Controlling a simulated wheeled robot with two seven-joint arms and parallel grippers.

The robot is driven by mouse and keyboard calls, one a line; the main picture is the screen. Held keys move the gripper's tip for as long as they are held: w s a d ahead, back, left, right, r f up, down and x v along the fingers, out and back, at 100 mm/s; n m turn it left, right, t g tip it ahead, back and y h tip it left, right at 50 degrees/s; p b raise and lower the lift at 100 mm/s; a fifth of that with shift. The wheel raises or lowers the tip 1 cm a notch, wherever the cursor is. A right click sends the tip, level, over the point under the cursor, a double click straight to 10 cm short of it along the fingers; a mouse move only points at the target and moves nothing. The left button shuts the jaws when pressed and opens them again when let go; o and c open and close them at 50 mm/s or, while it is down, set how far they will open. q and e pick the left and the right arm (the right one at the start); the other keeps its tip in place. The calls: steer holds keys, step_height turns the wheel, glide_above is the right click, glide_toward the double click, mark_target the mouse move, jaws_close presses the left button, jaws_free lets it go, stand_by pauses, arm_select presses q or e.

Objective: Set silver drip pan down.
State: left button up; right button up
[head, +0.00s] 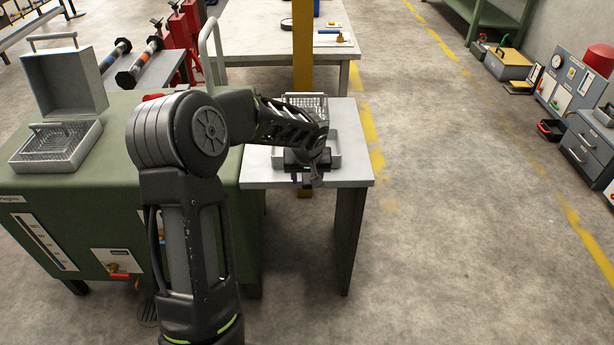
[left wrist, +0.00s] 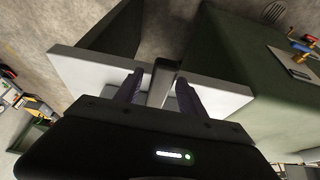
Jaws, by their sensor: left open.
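The silver drip pan (head: 336,152) sits at the small side table, partly hidden behind my left forearm and gripper. Its right rim shows beside the arm. My left gripper (head: 312,181) is over the front edge of the pan, near the table's front edge. In the left wrist view the two fingers (left wrist: 160,92) are apart. A grey metal piece (left wrist: 162,76), which looks like part of the pan, stands between them with a gap on each side. Whether the pan's underside lies fully flat on the table is hidden. My right gripper is out of view.
The side table (head: 352,173) has bare top to the right of the pan. A wire basket (head: 306,99) shows behind my arm. The green cabinet (head: 100,195) adjoins on the left, carrying an open-lidded metal box (head: 62,150). A yellow post (head: 303,50) stands behind.

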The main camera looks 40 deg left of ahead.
arm_select(q)
steer(key=shift+r, duration=0.3)
steer(key=v, duration=1.1)
steer(key=shift+r, duration=0.25)
steer(key=shift+s+d, duration=0.15)
